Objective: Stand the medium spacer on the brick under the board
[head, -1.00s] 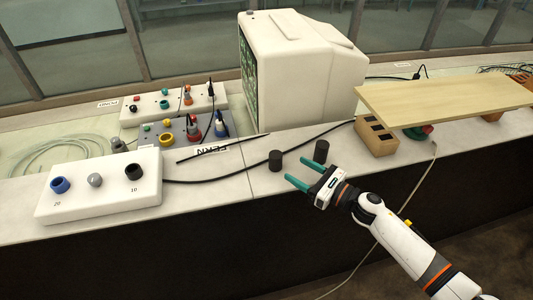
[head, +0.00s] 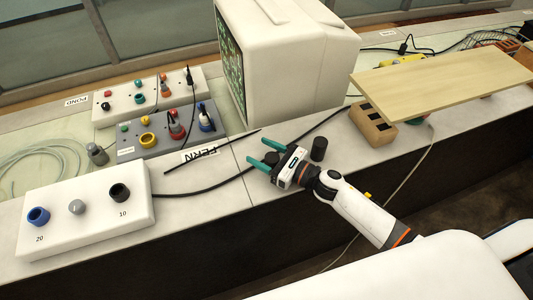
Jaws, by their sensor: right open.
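Two dark cylindrical spacers stand on the pale bench top. The taller one (head: 318,148) stands just right of my right gripper (head: 250,149). The shorter one (head: 270,158) shows partly between the teal fingers, the rest hidden by the gripper. I cannot tell by label which is the medium spacer. The right gripper is open, and its fingers reach left past the shorter spacer; contact is not clear. A tan brick with dark holes (head: 372,125) sits under the left end of the pale wooden board (head: 450,82). My left gripper is not in view.
A white control box (head: 85,212) with knobs is at the left. Boxes with coloured knobs (head: 155,130) stand behind it. A large white monitor (head: 285,60) is behind the gripper. Black cables (head: 215,190) cross the bench. The bench's front edge drops off below the gripper.

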